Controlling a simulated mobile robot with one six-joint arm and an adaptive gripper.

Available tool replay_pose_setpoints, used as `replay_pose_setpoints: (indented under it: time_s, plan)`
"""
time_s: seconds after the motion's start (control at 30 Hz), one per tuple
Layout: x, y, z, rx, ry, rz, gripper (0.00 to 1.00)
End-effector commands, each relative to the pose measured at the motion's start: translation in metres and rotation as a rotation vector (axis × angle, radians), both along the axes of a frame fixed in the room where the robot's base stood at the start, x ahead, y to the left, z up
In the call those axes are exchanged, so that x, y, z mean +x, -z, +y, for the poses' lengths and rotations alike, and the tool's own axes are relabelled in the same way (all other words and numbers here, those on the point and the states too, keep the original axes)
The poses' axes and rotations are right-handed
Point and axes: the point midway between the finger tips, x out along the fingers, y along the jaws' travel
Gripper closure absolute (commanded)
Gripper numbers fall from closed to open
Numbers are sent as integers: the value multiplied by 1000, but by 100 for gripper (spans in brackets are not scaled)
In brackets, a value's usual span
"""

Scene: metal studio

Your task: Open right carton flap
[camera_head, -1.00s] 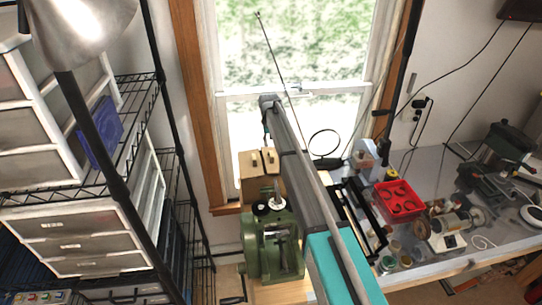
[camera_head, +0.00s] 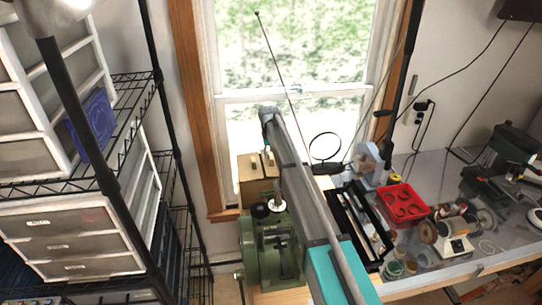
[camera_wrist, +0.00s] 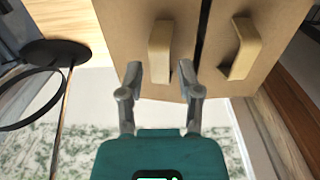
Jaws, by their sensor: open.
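A brown cardboard carton (camera_head: 247,168) stands by the window, partly hidden behind my arm in the head view. In the wrist view its two flaps lie flat and shut, with a dark gap between them. Each flap has a tan block handle: one handle (camera_wrist: 160,52) at the left and another handle (camera_wrist: 241,48) at the right. The wrist view looks turned around, with the window at the bottom, so its left handle appears to be on the right flap. My gripper (camera_wrist: 160,74) is open, with its fingertips on either side of that left handle. Contact cannot be told.
A green machine (camera_head: 270,245) stands just in front of the carton. A red tray (camera_head: 402,203) and several tools crowd the bench at the right. A wire shelf (camera_head: 120,120) with drawers stands at the left. A black ring (camera_wrist: 30,100) on a stand is near my gripper.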

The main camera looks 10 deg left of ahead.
Motion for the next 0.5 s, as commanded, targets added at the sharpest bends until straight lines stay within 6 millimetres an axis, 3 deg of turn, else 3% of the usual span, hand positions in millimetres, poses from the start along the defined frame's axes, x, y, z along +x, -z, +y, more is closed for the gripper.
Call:
replay_pose_setpoints:
  time_s: [0.17, 0.43, 0.5]
  plan:
    - [0, 0, 0, 0, 0, 0, 55]
    - [0, 0, 0, 0, 0, 0, 100]
    - [0, 0, 0, 0, 0, 0, 100]
